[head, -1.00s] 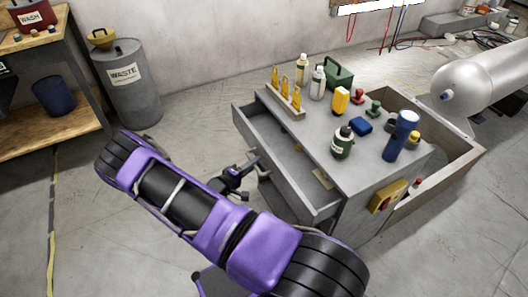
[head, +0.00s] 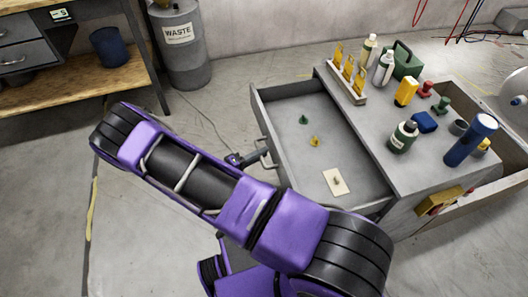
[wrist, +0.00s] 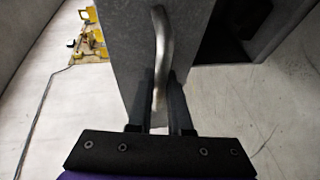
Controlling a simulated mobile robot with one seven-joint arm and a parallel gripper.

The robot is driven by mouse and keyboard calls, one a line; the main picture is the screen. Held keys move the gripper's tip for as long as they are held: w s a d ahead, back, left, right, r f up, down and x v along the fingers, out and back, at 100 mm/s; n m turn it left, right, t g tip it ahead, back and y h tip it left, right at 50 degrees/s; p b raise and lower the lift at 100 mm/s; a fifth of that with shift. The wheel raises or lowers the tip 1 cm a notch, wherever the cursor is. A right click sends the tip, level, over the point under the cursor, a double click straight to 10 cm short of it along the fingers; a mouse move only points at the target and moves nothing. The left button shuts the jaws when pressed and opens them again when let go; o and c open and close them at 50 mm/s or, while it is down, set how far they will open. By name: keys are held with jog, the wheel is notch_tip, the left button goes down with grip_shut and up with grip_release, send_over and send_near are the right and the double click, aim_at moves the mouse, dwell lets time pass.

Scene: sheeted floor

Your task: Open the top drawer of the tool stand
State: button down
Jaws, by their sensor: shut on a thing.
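The grey tool stand (head: 418,185) stands at the right with tools and bottles on top. Its top drawer (head: 292,168) is pulled far out to the left. Inside the drawer lie a small green piece (head: 304,120), a small yellow piece (head: 315,141) and a cream card (head: 336,182). My gripper (head: 262,160) is at the outer drawer front, partly hidden by my purple arm. In the wrist view, my gripper (wrist: 161,108) has its two fingers on either side of the metal bar handle (wrist: 162,45), shut on it.
A grey waste drum (head: 182,55) stands against the back wall. A wooden bench (head: 110,75) with a blue bin (head: 111,46) is at the upper left. An open side compartment (head: 500,172) sticks out at the stand's right. Bare floor lies left of the drawer.

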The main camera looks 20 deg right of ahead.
jog(key=c, duration=0.8)
grip_release()
jog(key=shift+c, duration=0.2)
jog(key=v, duration=1.7)
jog(key=shift+a, duration=0.25)
jog(key=shift+r, duration=0.15)
